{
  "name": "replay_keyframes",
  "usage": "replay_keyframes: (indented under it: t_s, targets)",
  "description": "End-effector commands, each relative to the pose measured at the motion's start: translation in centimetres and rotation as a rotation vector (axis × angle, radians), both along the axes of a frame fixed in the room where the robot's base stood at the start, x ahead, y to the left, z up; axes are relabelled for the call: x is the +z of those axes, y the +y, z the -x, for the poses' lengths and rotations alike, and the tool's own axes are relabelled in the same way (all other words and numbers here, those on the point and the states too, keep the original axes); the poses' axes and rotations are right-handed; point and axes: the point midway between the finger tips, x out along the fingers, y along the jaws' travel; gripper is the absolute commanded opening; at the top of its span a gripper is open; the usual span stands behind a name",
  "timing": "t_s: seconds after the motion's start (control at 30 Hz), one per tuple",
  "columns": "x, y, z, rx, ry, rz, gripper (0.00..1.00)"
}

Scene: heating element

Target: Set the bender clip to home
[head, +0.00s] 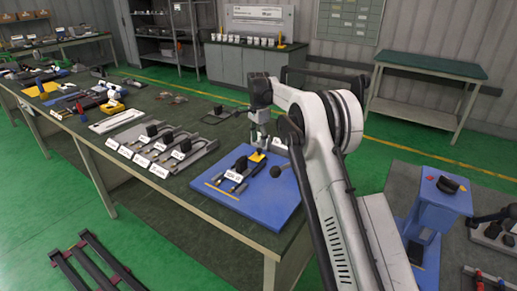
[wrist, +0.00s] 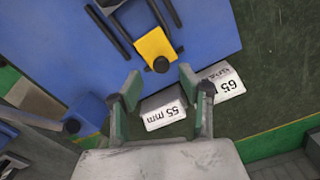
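A blue bender board (head: 275,205) lies on the green-topped table, with dark bars on it. A yellow block with a black knob (wrist: 155,46) sits at the end of the bars; it also shows in the head view (head: 257,157). I cannot tell for certain which part is the bender clip. My gripper (wrist: 160,82) is open, its two green-padded fingers apart with nothing held between them. In the wrist view the yellow block lies just beyond the fingertips. In the head view my gripper (head: 263,143) points down near the yellow block, at the board's far edge.
Grey blocks labelled 55 mm (wrist: 164,115) and 65 mm (wrist: 226,84) are close to my fingers. A black ball knob (head: 275,171) stands on the board right of the bars. Several labelled grey fixtures (head: 165,150) stand left of the board. A blue pedestal (head: 437,205) stands at right.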

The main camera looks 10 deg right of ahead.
Motion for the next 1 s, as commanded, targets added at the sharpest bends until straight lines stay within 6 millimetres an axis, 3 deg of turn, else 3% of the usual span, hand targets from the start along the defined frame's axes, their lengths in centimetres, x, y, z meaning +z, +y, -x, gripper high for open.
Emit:
replay_keyframes:
  t_s: [0.1,0.3,0.5,0.87,1.0]
  targets:
    - [2.5,0.0,0.0,0.0,0.0,0.0,0.38]
    - [5.3,0.0,0.0,0.001,0.001,-0.001,0.38]
    - [6.4,0.0,0.0,0.001,0.001,-0.001,0.38]
    - [6.7,0.0,0.2,0.004,-0.002,-0.001,0.38]
    - [8.4,-0.1,1.1,0.036,-0.018,-0.001,0.38]
